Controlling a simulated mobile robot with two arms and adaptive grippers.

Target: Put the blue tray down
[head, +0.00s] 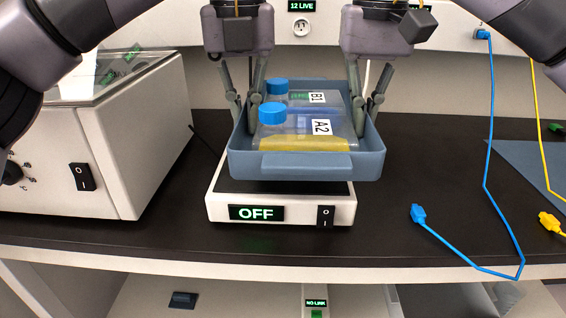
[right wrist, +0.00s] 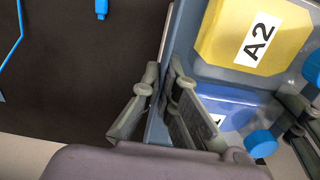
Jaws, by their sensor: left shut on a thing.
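The blue tray (head: 306,165) is level over the white device with the OFF display (head: 281,205). A dark strip of the device's top shows below the tray's front; whether they touch I cannot tell. The tray holds two flasks with blue caps: A2 (head: 290,143) with yellow contents in front, B1 (head: 329,103) with blue contents behind. My left gripper (head: 243,118) is shut on the tray's left wall. My right gripper (head: 367,115) has its fingers on either side of the right wall, also seen in the right wrist view (right wrist: 163,85).
A large white machine (head: 95,140) with a switch stands at the left. A blue cable (head: 487,150) hangs down to the right, its plug (head: 418,213) lying on the black bench (head: 395,215). A yellow cable (head: 541,150) lies further right.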

